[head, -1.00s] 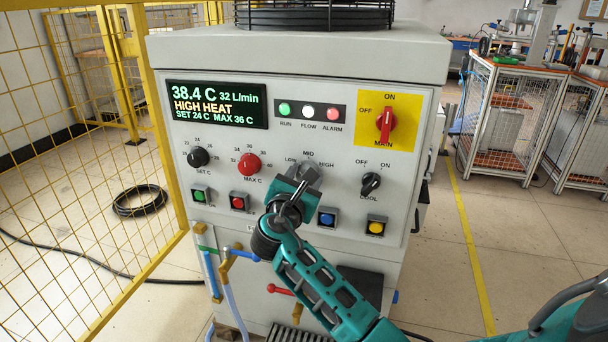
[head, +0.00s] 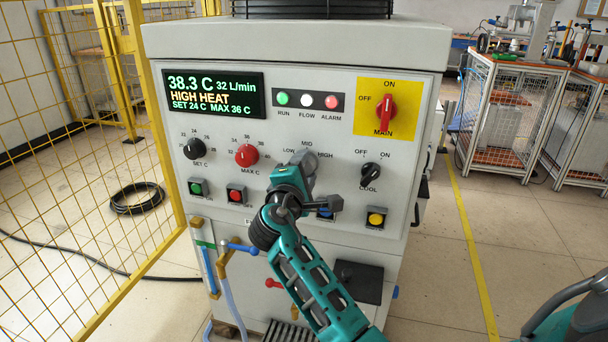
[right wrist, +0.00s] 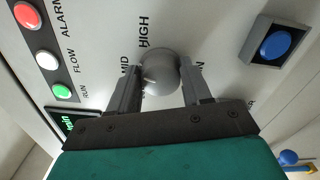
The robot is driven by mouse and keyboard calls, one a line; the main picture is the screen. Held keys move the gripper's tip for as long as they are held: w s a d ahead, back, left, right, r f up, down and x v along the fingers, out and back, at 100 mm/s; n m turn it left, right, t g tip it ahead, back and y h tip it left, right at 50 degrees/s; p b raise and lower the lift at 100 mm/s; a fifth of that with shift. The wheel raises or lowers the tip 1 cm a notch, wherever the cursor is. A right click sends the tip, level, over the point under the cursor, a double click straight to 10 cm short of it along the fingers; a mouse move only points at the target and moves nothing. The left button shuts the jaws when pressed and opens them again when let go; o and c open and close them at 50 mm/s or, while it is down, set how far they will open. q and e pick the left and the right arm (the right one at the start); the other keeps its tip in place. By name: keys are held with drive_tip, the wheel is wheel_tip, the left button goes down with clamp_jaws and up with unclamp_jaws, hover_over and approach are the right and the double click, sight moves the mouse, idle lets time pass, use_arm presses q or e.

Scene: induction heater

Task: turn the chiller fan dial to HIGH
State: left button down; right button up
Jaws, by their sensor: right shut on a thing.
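The chiller fan dial (head: 308,158) is a grey round knob on the front panel, under the marks LOW, MID and HIGH. My right gripper (head: 300,165) is at the dial and hides much of it in the head view. In the right wrist view the dial (right wrist: 160,72) sits between the two grey fingers of my right gripper (right wrist: 162,82), which is shut on it. The HIGH mark (right wrist: 144,30) is just beyond the knob there. I cannot tell which mark the dial points to. My left gripper is not in view.
The display (head: 213,95) reads HIGH HEAT and 38.3 C. The red MAX C knob (head: 246,155), the black COOL knob (head: 370,175) and a blue button (head: 325,213) are close by. A yellow mesh fence (head: 80,150) stands at the left.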

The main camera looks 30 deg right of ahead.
use_arm(q)
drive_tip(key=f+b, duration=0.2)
drive_tip(key=b, duration=0.1)
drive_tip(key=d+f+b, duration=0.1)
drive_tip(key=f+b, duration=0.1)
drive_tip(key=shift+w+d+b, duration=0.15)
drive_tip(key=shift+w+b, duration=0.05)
drive_tip(key=shift+b, duration=0.2)
use_arm(e)
drive_tip(key=m, duration=0.9)
drive_tip(key=shift+f, duration=0.25)
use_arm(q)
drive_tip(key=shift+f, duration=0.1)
use_arm(e)
drive_tip(key=o, duration=1)
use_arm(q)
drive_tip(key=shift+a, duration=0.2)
